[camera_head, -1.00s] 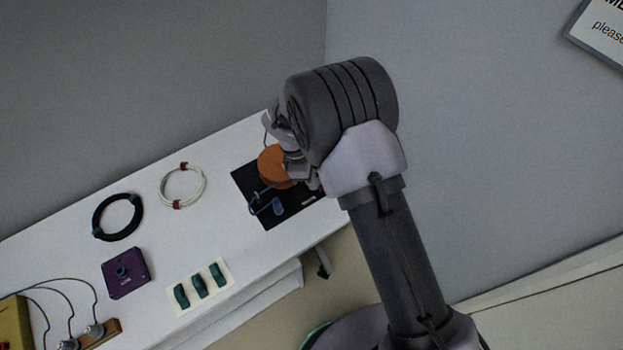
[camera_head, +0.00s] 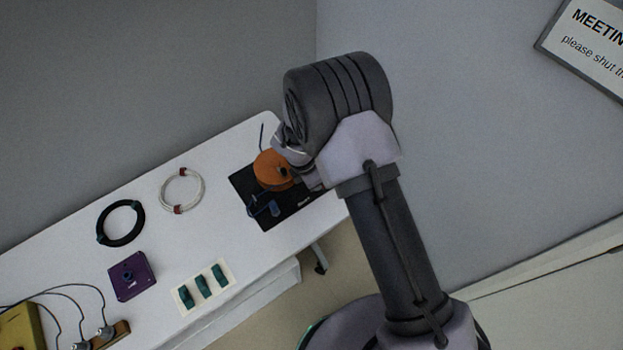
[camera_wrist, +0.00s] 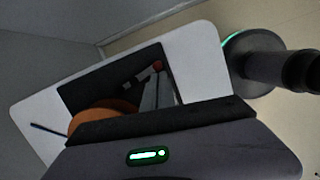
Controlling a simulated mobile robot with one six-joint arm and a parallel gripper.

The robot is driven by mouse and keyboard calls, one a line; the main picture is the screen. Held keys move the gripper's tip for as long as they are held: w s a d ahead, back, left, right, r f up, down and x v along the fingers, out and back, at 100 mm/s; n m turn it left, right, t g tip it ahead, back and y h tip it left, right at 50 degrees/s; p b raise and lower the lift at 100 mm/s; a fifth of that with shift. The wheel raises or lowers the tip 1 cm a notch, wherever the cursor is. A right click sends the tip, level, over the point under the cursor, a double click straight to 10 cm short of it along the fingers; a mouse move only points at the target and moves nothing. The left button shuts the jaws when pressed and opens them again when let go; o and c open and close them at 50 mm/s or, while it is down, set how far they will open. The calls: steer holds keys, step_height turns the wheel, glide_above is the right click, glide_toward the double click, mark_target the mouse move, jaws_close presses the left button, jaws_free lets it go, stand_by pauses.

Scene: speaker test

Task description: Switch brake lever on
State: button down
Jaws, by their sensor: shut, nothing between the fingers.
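A black panel (camera_head: 250,187) lies at the right end of the white table, with an orange disc (camera_head: 268,168) on it. In the wrist view the panel (camera_wrist: 95,85) carries a short bar with a red knob (camera_wrist: 158,65), which looks like the brake lever. In the head view my arm hides this lever. My gripper (camera_wrist: 158,88) is shut and empty, its grey fingers reaching over the panel close to the red knob. I cannot tell whether they touch it. The orange disc (camera_wrist: 108,109) is partly hidden by my gripper body.
Blue parts (camera_head: 268,207) sit on the panel's front side. Left on the table are a white cable ring (camera_head: 181,190), a black ring (camera_head: 121,223), a purple box (camera_head: 132,276) and a plate of green switches (camera_head: 203,287). A wall stands behind.

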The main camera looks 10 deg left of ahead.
steer(key=shift+w+d+n+p, duration=0.2)
steer(key=shift+d+n+p, duration=0.15)
steer(key=shift+n, duration=0.55)
steer(key=shift+a, duration=0.25)
steer(key=shift+a, duration=0.65)
steer(key=shift+p, duration=0.3)
steer(key=p+v, duration=0.7)
steer(key=v, duration=0.2)
steer(key=shift+s+d+r, duration=0.25)
steer(key=shift+r, duration=0.2)
